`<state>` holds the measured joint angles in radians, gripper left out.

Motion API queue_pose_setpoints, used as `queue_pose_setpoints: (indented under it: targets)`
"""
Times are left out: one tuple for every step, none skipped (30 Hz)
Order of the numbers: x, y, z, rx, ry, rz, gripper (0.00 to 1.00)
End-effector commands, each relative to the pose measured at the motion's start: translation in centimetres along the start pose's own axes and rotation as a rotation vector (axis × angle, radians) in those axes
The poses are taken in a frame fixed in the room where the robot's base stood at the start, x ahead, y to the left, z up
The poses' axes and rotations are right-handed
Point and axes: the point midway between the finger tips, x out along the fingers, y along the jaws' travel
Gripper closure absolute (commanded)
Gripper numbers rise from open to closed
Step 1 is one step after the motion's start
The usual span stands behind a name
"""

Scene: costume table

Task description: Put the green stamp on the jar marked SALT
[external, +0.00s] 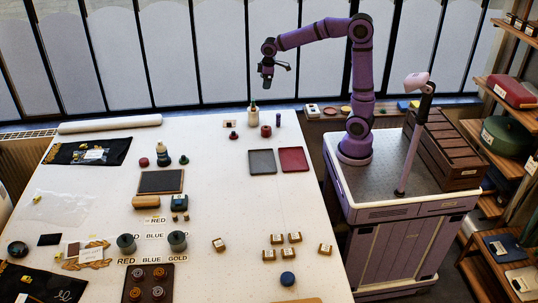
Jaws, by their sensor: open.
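My gripper (267,80) is open and empty, raised high above the far end of the white table (215,195). A small dark green knobbed piece (184,160) stands left of the table's middle and may be the green stamp. Several small tan containers with pale labels, such as one at the near right (325,249) and one farther left (218,244), stand on the table. No SALT marking is readable, so the jar cannot be picked out.
A grey tray (262,162) and a red tray (293,159) lie at the far right. Dark green round containers (177,240) stand by RED, BLUE and GOLD lettering. A bottle (253,114) stands at the far edge. The table's middle right is clear.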

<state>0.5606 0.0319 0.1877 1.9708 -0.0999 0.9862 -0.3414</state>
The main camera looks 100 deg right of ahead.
Motion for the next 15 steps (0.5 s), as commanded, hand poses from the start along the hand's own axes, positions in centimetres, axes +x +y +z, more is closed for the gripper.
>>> queue_pose_setpoints:
  targets:
    - [-1.4,-1.9,1.1,-0.005,0.022,0.01,0.09]
    - [-2.0,-2.9,1.7,-0.004,0.033,0.013,0.09]
    - [-2.8,-4.1,2.5,-0.002,0.048,0.016,0.09]
    - [-3.3,-5.0,3.2,-0.001,0.06,0.017,0.09]
    - [-3.8,-5.9,3.9,0.001,0.072,0.019,0.09]
    - [-4.4,-7.0,4.9,0.002,0.088,0.019,0.09]
    - [-4.9,-7.8,5.7,0.006,0.1,0.019,0.09]
    - [-5.3,-8.6,6.5,0.006,0.112,0.019,0.09]
    - [-5.8,-9.7,7.5,0.008,0.128,0.016,0.09]
    - [-6.1,-10.4,8.4,0.011,0.14,0.014,0.09]
    - [-6.4,-11.1,9.2,0.013,0.154,0.011,0.09]
    - [-6.7,-12.0,10.3,0.016,0.171,0.005,0.09]
    - [-6.9,-12.6,11.2,0.017,0.183,0.001,0.09]
    - [-7.1,-13.2,12.1,0.02,0.197,-0.004,0.09]
    - [-7.3,-14.0,13.3,0.022,0.214,-0.012,0.09]
